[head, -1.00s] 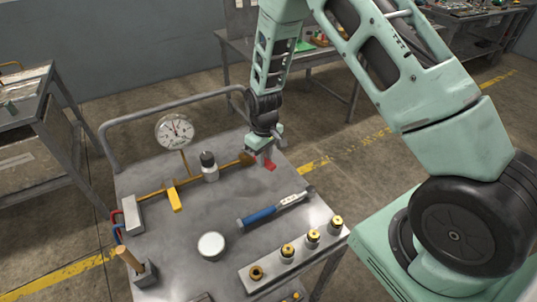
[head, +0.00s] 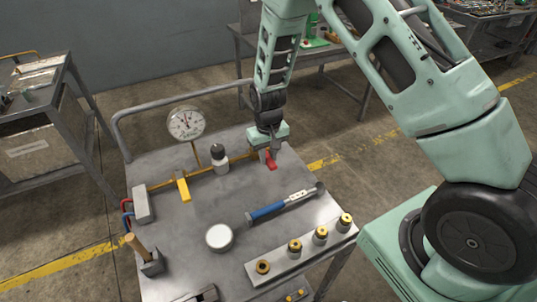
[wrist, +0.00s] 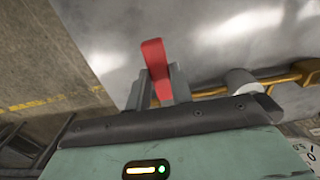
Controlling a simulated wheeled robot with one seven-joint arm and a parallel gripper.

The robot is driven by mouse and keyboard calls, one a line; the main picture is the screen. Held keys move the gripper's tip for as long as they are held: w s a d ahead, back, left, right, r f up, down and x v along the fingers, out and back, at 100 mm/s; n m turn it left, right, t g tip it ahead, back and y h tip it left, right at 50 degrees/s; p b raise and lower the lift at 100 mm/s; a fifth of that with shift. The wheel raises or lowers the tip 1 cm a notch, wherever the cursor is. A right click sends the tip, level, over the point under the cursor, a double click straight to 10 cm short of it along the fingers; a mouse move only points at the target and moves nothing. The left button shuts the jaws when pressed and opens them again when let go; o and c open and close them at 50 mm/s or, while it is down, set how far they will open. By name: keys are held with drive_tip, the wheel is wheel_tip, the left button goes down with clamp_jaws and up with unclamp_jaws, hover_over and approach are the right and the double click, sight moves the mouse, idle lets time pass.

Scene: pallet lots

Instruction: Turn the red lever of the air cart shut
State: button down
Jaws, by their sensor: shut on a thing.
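The air cart (head: 180,255) is a grey metal-topped cart in the head view. A brass pipe (head: 207,168) runs across its back part, and it also shows in the wrist view (wrist: 308,72). The red lever (head: 271,161) is at the pipe's right end, pointing toward the cart's front. In the wrist view the red lever (wrist: 153,55) stands between my two grey fingers, roughly crosswise to the pipe. My gripper (head: 266,151) is shut on the lever; the wrist view shows its fingers (wrist: 158,92) on either side. The valve body under the gripper is mostly hidden.
A pressure gauge (head: 186,123), a black-capped fitting (head: 219,158) and a yellow handle (head: 183,188) are along the pipe.

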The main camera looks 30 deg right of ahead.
sight(268, 158)
drive_tip(key=shift+a, duration=0.1)
drive_tip(key=c, duration=1.2)
unclamp_jaws()
drive_tip(key=shift+c, duration=0.2)
drive_tip(key=shift+r, duration=0.1)
wheel_tip(268, 158, up, 17)
drive_tip(key=b, duration=0.2)
drive_tip(key=shift+r, duration=0.15)
drive_tip(key=s+a+r+n+y, duration=0.1)
drive_tip(key=s+a+r+n, duration=0.3)
drive_tip(key=s+a, duration=0.85)
drive_tip(key=s+n, duration=0.4)
drive_tip(key=s, duration=1.2)
drive_tip(key=shift+s+a, duration=0.15)
drive_tip(key=shift+s, duration=0.15)
